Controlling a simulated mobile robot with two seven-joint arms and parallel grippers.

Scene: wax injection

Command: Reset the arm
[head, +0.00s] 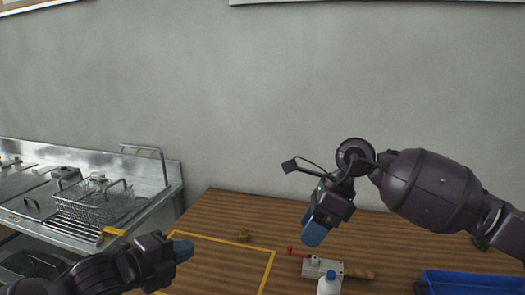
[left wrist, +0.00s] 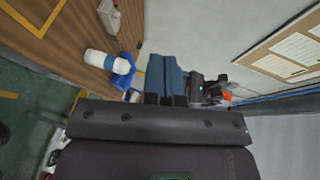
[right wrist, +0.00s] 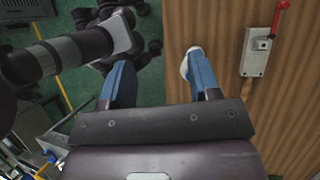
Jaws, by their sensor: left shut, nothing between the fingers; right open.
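My left gripper (head: 184,251) is shut and empty, low over the front left of the table in the head view. Its blue fingers (left wrist: 165,78) are together in the left wrist view. My right gripper (head: 313,232) hangs fingers down above the table, just behind a grey device with a red lever. In the right wrist view its blue fingers (right wrist: 160,80) stand wide apart with nothing between them. My right arm reaches in from the right.
A metal fryer counter with a wire basket (head: 95,203) stands left.

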